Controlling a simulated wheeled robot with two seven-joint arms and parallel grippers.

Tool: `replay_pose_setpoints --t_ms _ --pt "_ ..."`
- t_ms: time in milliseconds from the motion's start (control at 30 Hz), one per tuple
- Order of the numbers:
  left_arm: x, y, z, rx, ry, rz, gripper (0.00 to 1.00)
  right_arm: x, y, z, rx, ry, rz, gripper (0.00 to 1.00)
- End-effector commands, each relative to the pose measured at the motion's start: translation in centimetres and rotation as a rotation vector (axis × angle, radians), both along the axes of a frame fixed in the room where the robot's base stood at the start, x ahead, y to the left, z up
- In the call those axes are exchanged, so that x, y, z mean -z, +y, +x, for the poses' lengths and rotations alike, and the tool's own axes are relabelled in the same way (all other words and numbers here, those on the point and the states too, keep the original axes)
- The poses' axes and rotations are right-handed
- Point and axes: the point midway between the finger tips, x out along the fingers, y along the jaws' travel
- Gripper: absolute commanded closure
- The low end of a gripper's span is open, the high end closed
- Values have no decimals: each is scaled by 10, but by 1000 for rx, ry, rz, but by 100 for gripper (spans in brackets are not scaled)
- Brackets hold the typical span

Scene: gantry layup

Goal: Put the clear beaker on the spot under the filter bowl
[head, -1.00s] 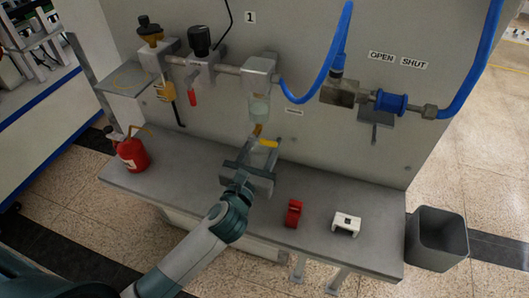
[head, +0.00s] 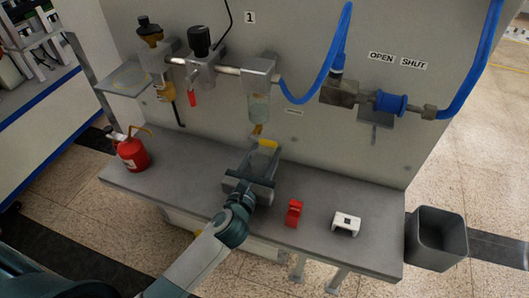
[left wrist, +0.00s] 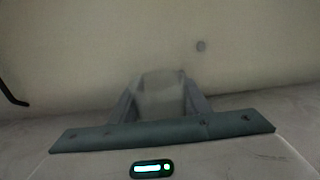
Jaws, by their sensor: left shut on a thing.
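My left gripper (head: 262,160) is shut on the clear beaker (left wrist: 160,92), which shows faintly between the two fingers in the left wrist view. In the head view the beaker is hard to make out among the fingers, and I cannot tell whether it touches the bench. The clear filter bowl (head: 259,107) hangs under a metal block on the panel, above and just behind my left gripper, with an amber drain tip (head: 257,129) below it. A yellow patch (head: 268,143) shows just beyond the fingertips; the rest of the spot is hidden. My right gripper is not in view.
The grey bench (head: 190,180) has a red oil can (head: 132,154) at left. A red object (head: 294,213) and a white block (head: 346,224) lie to the right of my arm. A blue hose (head: 310,98) loops right of the bowl. A grey bin (head: 436,240) stands past the bench.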

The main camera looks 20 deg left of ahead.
Motion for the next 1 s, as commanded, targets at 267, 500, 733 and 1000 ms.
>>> replay_pose_setpoints --t_ms 267,500,733,1000 --pt "2 0 0 0 0 1 40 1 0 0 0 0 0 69" --pt "2 0 0 0 0 1 38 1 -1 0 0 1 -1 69" --pt "1 0 -3 0 1 0 38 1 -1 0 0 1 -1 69" --pt "2 2 -35 0 1 1 38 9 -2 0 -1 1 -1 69"
